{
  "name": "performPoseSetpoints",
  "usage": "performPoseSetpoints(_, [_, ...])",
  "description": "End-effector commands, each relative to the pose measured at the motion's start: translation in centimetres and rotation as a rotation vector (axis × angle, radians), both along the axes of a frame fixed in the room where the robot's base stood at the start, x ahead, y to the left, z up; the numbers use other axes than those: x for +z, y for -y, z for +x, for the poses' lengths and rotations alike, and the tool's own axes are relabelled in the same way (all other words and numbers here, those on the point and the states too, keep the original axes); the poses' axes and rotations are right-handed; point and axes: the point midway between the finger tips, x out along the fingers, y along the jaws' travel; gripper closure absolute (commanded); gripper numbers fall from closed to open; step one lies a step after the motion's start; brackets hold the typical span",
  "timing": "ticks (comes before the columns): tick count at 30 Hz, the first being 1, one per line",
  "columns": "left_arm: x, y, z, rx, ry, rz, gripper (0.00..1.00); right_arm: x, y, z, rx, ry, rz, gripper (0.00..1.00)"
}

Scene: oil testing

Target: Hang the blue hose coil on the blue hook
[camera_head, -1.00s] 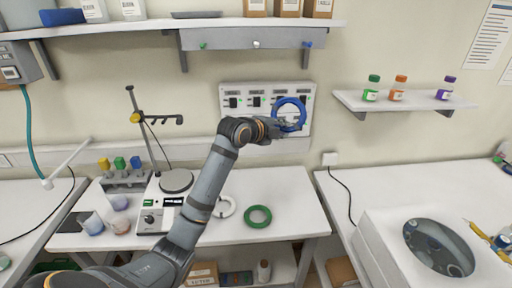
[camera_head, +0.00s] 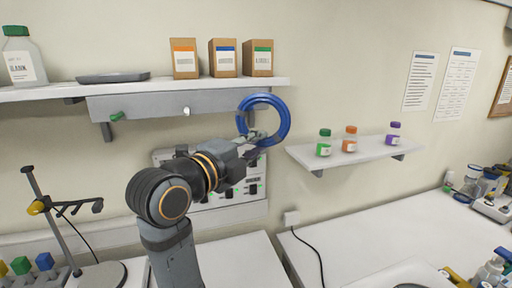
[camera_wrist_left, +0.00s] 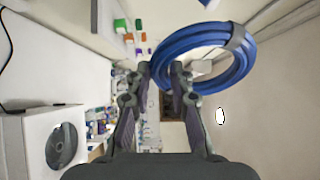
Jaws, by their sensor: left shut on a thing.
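The blue hose coil (camera_head: 284,119) is a ring standing upright in front of the right end of the grey hook rail (camera_head: 150,105). My left gripper (camera_head: 257,141) is shut on its lower part. In the left wrist view the coil (camera_wrist_left: 210,38) extends up and right from my fingertips (camera_wrist_left: 160,73), with a grey band on its far side. The blue hook is not clearly seen in the head view; the coil covers the rail's right end. I cannot tell whether the coil touches the hook. My right gripper is not in view.
The rail also has a green hook (camera_head: 117,116) and a white hook (camera_head: 186,111). Boxes (camera_head: 223,58) stand on the shelf (camera_head: 40,93) above. A side shelf (camera_head: 370,154) with several capped bottles is at the right. A panel with switches (camera_head: 235,195) is below the coil.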

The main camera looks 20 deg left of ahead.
Motion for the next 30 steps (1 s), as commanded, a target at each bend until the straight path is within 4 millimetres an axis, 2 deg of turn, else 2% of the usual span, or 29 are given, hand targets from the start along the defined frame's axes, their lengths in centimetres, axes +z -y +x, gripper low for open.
performPoseSetpoints(1, [0.0, -0.1, 0.2, 0.001, 0.001, 0.003, 1.0, -0.2, 0.1, -1.4, -0.001, -0.021, -0.002, 0.25])
performPoseSetpoints(3, [-0.1, -0.3, 0.5, 0.002, 0.0, 0.004, 1.0, -0.3, 0.3, -2.9, 0.0, -0.044, -0.003, 0.25])
performPoseSetpoints(6, [-0.2, -0.7, 1.0, 0.002, 0.0, 0.006, 1.0, -0.5, 0.5, -4.1, 0.0, -0.061, -0.007, 0.25])
performPoseSetpoints(9, [-0.3, -1.1, 1.6, 0.003, -0.001, 0.004, 1.0, -0.5, 0.7, -3.7, 0.0, -0.054, -0.008, 0.25])
performPoseSetpoints(15, [-0.5, -1.8, 2.8, 0.001, -0.001, 0.003, 1.0, -0.8, 0.6, 0.2, 0.002, 0.005, -0.007, 0.25])
performPoseSetpoints(17, [-0.5, -2.1, 3.1, 0.002, 0.0, 0.003, 1.0, -0.9, 0.6, 0.7, 0.003, 0.012, -0.007, 0.25])
performPoseSetpoints(20, [-0.6, -2.5, 3.7, 0.002, -0.002, 0.002, 1.0, -1.2, 0.6, 0.5, 0.003, 0.008, -0.007, 0.25])
performPoseSetpoints(27, [-0.7, -3.5, 5.1, 0.002, -0.002, 0.002, 1.0, -2.1, 0.5, -2.1, 0.001, -0.031, -0.006, 0.25])
performPoseSetpoints(30, [-0.7, -3.8, 5.7, 0.001, -0.001, 0.001, 1.0, -2.4, 0.3, -2.3, 0.0, -0.033, -0.004, 0.25])
